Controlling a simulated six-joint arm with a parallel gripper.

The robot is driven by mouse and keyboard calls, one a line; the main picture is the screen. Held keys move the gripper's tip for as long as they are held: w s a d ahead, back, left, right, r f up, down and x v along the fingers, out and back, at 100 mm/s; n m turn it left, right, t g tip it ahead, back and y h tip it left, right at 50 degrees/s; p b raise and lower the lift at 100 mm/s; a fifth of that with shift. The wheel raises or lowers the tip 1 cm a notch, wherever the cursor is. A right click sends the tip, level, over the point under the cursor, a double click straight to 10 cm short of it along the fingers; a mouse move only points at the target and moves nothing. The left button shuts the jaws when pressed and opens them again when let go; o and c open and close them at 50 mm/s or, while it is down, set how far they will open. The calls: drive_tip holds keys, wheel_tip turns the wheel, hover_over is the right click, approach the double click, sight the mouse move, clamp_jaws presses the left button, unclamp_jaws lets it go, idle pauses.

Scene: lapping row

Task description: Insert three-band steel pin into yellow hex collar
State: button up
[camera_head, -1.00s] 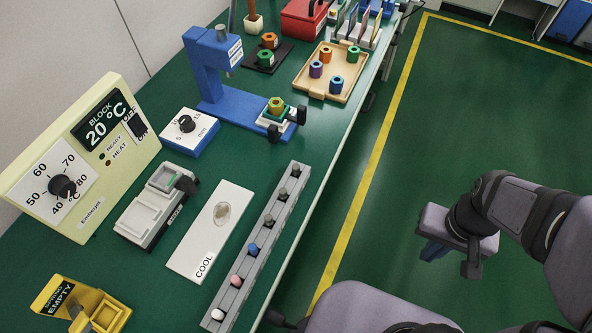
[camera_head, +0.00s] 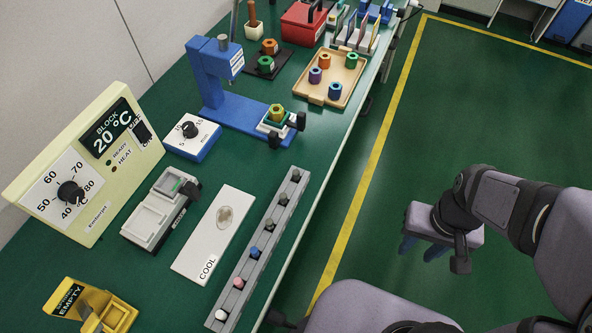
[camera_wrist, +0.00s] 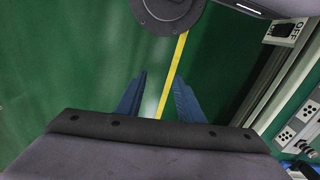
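A yellow hex collar (camera_head: 277,111) sits in the fixture at the foot of the blue press, with green showing just below it. A grey rack (camera_head: 232,292) along the bench's front edge holds several pins upright, with differently coloured tops. A grey-topped pin (camera_head: 283,200) stands towards its far end; bands on the pins are too small to tell. My gripper (camera_head: 421,250) is over the floor to the right of the bench, apart from rack and collar. In the wrist view my gripper (camera_wrist: 158,98) has its two blue fingers apart with nothing between them.
A wooden tray (camera_head: 345,88) holds several coloured hex collars. A white COOL plate (camera_head: 195,255), a small grey block unit (camera_head: 143,238) and a yellow EMPTY stand (camera_head: 118,316) lie left of the rack. The floor aisle is clear.

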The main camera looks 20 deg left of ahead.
drive_tip(key=s+a+r+n+g+h+p, duration=0.15)
drive_tip(key=s+a+r+n+p, duration=0.25)
drive_tip(key=a+r+p, duration=0.45)
wheel_tip(320, 180, up, 4)
drive_tip(key=m+t+y+p, duration=0.2)
drive_tip(key=m+p, duration=0.4)
drive_tip(key=p, duration=0.4)
hover_over(296, 172)
drive_tip(key=shift+w+a+h, duration=0.1)
drive_tip(key=shift+w+h, duration=0.05)
drive_tip(key=shift+h, duration=0.1)
drive_tip(key=m, duration=0.4)
drive_tip(key=shift+m, duration=0.3)
drive_tip(key=shift+f, duration=0.1)
drive_tip(key=shift+f+p, duration=1.7)
drive_tip(key=shift+f, duration=1.9)
drive_tip(key=shift+c, duration=0.7)
